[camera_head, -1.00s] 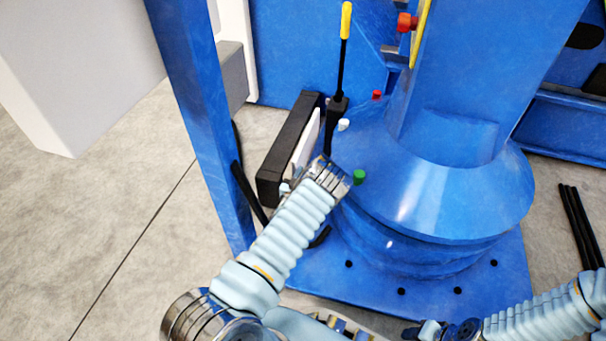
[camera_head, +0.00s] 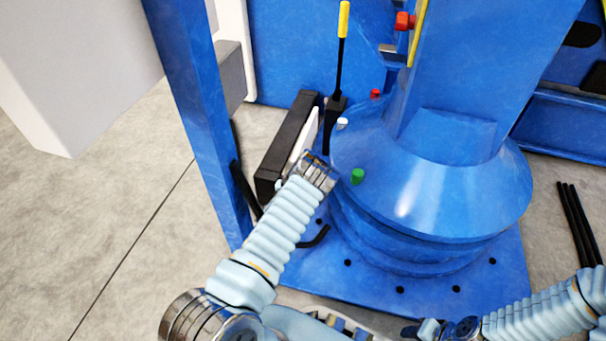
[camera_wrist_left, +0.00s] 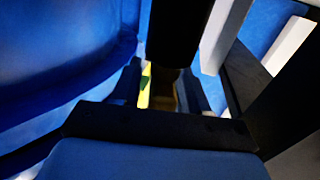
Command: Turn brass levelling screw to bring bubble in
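My left arm's wrist (camera_head: 318,171) is in the head view, beside the blue positioner base (camera_head: 430,205); its fingers are hidden there. In the left wrist view, the two dark fingers of my left gripper (camera_wrist_left: 161,78) stand apart. A small brownish, brass-like piece (camera_wrist_left: 164,95) with a yellow-green strip beside it shows between them; I cannot tell whether the fingers touch it. The bubble cannot be made out. My right gripper (camera_head: 428,330) is at the bottom edge of the head view, partly cut off.
A black box with a white panel (camera_head: 287,148) stands left of the base, near a blue post (camera_head: 200,120). A yellow-tipped black lever (camera_head: 340,60) rises behind. Green (camera_head: 357,176), white (camera_head: 342,123) and red (camera_head: 375,93) knobs sit on the base. A black cylinder (camera_wrist_left: 178,30) hangs before the left fingers.

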